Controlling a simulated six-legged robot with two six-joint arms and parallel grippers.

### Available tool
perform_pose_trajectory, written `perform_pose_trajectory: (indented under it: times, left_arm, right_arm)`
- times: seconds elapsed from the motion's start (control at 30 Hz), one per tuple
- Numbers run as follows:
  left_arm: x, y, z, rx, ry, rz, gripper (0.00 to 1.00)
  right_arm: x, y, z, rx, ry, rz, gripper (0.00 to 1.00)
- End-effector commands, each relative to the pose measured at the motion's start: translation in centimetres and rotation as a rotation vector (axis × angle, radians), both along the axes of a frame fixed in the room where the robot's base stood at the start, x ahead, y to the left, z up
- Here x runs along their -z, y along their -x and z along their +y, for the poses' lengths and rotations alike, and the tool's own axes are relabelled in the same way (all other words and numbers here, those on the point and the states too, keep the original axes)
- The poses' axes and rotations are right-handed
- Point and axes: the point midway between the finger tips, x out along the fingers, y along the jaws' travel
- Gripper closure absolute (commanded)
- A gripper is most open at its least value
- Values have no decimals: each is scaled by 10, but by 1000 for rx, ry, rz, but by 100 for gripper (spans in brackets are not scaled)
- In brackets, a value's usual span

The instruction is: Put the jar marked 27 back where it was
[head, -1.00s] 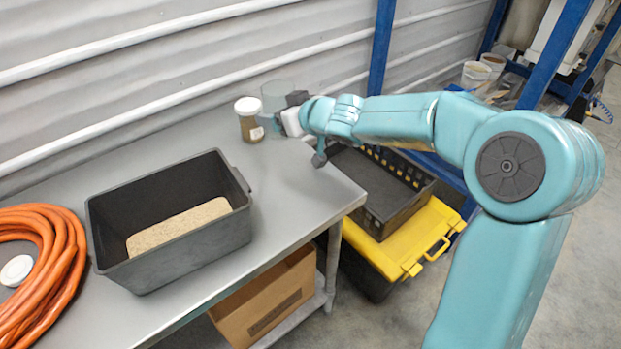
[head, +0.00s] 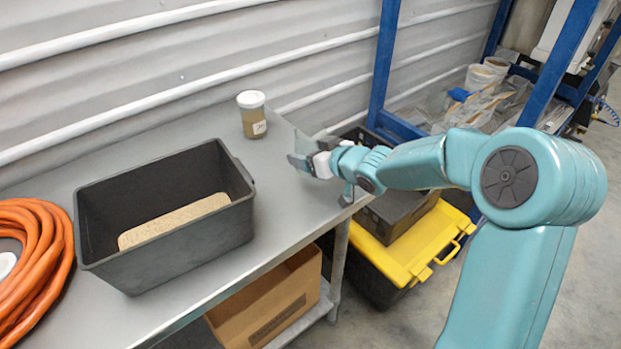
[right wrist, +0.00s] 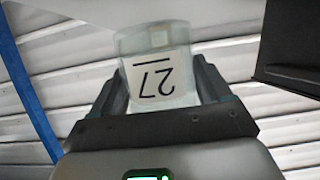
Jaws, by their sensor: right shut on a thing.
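The jar marked 27 (right wrist: 158,80) is clear, with a white label. In the right wrist view it sits between the two dark fingers of my right gripper (right wrist: 160,92), which is shut on it; the number appears upside down. In the head view my right gripper (head: 303,160) is over the right end of the metal table (head: 285,205). The held jar is hard to make out there. A second jar (head: 253,122) with a white lid and brown contents stands upright at the back of the table, apart from the gripper. My left gripper is not in view.
A black tub (head: 190,245) with a tan block of material stands on the table's middle. An orange hose coil (head: 40,270) lies at the left. A yellow-lidded case (head: 410,245) and a blue rack (head: 385,60) are right of the table. The right table end is clear.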

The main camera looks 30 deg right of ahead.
Motion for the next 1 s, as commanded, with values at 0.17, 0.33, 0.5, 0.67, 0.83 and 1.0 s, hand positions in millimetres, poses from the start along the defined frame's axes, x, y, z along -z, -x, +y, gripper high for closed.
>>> perform_pose_trajectory:
  times: [0.17, 0.33, 0.5, 0.67, 0.83, 1.0]
  left_arm:
    - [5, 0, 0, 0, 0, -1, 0]
    - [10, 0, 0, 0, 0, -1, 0]
    - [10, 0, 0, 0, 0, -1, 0]
    - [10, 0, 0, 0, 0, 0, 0]
    - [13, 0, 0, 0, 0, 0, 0]
    - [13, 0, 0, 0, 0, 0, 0]
  right_arm:
    - [19, -1, 1, 1, -2, 0, 70]
    - [45, -1, 0, 3, -1, 0, 70]
    - [49, -1, 0, 2, 2, -2, 70]
    - [49, -1, 0, 2, 1, -2, 70]
    - [52, -1, 0, 2, 1, -1, 6]
    - [52, -1, 0, 2, 0, -1, 0]
